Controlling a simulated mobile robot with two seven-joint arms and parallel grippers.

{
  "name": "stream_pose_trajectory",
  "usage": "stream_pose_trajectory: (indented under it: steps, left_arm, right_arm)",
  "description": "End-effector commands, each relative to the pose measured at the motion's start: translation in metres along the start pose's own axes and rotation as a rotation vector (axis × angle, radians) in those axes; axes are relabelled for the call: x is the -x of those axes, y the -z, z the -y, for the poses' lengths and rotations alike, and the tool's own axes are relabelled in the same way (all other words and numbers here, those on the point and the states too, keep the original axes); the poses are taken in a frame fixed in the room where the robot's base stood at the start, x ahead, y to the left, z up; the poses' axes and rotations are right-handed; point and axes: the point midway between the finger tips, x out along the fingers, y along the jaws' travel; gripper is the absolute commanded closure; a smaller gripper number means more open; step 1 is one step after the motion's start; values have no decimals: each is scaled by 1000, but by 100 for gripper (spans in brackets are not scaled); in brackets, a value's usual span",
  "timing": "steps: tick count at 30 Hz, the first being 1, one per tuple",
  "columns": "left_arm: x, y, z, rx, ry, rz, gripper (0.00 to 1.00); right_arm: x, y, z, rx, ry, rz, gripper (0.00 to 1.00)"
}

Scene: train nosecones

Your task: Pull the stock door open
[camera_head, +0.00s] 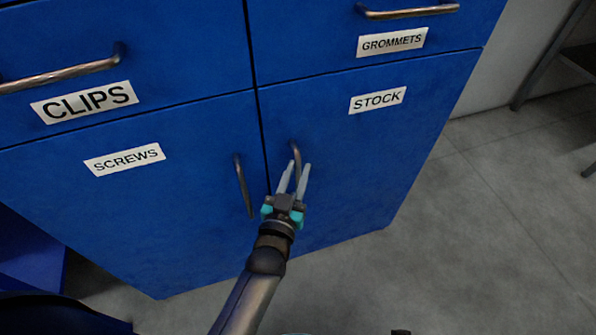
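The stock door (350,165) is the lower right door of a blue cabinet and carries a white STOCK label (377,100). It looks closed, flush with the cabinet front. Its upright metal handle (297,158) is near the door's left edge. My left gripper (299,165) is at this handle, with its two pale fingers apart, one on each side of the handle's lower part. I cannot tell whether either finger touches it. The handle's lower end is partly hidden by the gripper.
The screws door (150,215) is to the left, with its own upright handle (243,186) close to my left gripper. Clips (130,50) and grommets (340,35) drawers are above, with bar handles. Grey floor (480,230) is open to the right; a dark stand (545,60) is at upper right.

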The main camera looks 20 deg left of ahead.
Motion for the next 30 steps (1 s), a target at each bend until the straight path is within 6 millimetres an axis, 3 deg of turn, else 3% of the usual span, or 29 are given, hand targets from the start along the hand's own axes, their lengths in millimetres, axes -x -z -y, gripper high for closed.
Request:
stream_pose_trajectory:
  steps: [13,21,30]
  left_arm:
    - [-7,0,0,0,0,-1,70]
    - [-7,0,0,0,0,0,100]
    - [-7,0,0,0,0,0,100]
  right_arm:
    - [4,4,1,-1,2,-1,50]
    - [4,4,1,-2,2,-2,50]
    - [4,4,1,-2,2,-2,50]
